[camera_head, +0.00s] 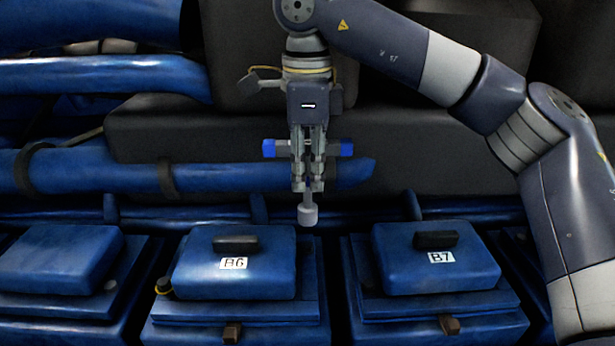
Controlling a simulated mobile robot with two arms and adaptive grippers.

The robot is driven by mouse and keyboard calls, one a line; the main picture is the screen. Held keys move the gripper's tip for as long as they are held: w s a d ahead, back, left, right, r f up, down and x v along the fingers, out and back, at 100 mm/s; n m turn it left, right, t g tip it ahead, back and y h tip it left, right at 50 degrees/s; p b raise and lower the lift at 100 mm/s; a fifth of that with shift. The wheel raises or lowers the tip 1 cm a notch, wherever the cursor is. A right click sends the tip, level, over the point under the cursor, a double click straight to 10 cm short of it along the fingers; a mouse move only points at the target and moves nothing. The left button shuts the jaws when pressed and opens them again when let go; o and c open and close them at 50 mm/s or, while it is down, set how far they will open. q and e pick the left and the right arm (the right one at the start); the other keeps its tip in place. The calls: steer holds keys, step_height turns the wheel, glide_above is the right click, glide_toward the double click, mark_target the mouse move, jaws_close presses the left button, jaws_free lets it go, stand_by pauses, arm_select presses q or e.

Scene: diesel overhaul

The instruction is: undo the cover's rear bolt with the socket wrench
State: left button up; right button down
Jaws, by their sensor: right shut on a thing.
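My right gripper (308,187) points down and is shut on the socket wrench. The wrench has a crossbar with blue ends, and its grey socket (308,214) hangs below my fingertips. The socket shows above and behind the gap between two blue covers, the one labelled B6 (200,272) and the one labelled B7 (400,272). It appears clear of both. Each cover has a black handle on top. I cannot make out a rear bolt on either cover. My left gripper is not in view.
Another blue cover (60,258) is at the left. A blue pipe (90,171) and a dark grey housing (420,155) stand behind the covers.

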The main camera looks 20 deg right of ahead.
mark_target(308, 207)
steer(key=m+b, duration=0.1)
steer(key=m, duration=0.2)
steer(key=f+m, duration=0.1)
steer(key=m, duration=0.1)
steer(key=shift+m+b, duration=0.4)
steer(key=m, duration=0.2)
steer(key=m+b, duration=0.1)
steer(key=m, duration=0.1)
steer(key=m+b, duration=0.1)
steer(key=m, duration=0.1)
steer(key=shift+f, duration=0.4)
steer(key=shift+f+b, duration=1.05)
steer(key=shift+f, duration=0.45)
steer(key=shift+f, duration=0.1)
